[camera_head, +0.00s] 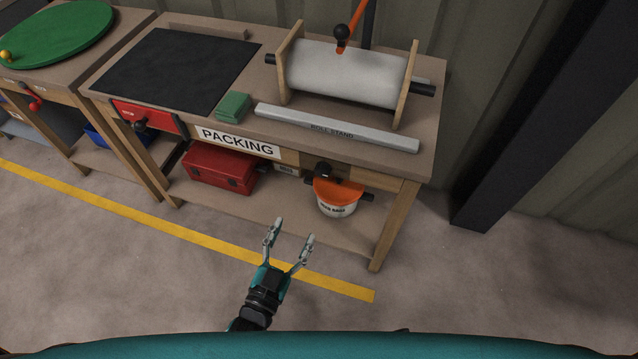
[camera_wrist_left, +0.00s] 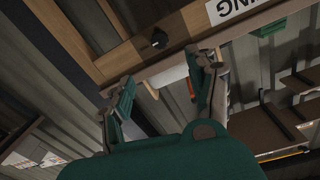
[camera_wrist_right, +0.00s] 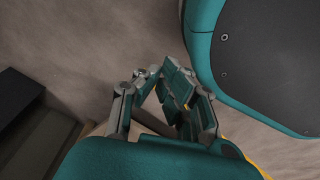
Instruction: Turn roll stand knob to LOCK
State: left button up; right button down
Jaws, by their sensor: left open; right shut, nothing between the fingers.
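The roll stand (camera_head: 289,62), with wooden uprights and a white roll (camera_head: 350,75), stands at the right of the packing bench. A small black knob (camera_head: 325,171) is on the bench's front rail below it. A black knob on wood also shows in the left wrist view (camera_wrist_left: 159,40); its pointing direction and any LOCK mark cannot be read. My left gripper (camera_head: 294,230) is open and empty in front of the bench, apart from the knob. In its wrist view the fingers (camera_wrist_left: 166,70) are spread below the knob. My right gripper (camera_wrist_right: 160,74) is shut and empty, outside the head view.
A grey bar (camera_head: 335,129) labelled ROLL STAND lies along the bench top (camera_head: 430,120). A red toolbox (camera_head: 220,170) and an orange-topped tub (camera_head: 338,195) sit on the lower shelf. A dark post (camera_head: 510,130) stands right. The floor in front is clear.

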aim_at(321, 174)
pick_arm(q)
jog(key=b+x, duration=0.1)
jog(key=x, duration=1.4)
jog(key=shift+w+f+b, duration=0.1)
jog(key=shift+b, duration=0.2)
jog(key=shift+w+d, duration=0.25)
jog(key=shift+w, duration=0.45)
pick_arm(e)
jog(key=w+r, duration=0.4)
jog(key=shift+a+r, duration=0.25)
jog(key=shift+a, duration=0.05)
pick_arm(q)
jog(key=c, duration=1.1)
pick_arm(e)
jog(key=shift+w, duration=0.1)
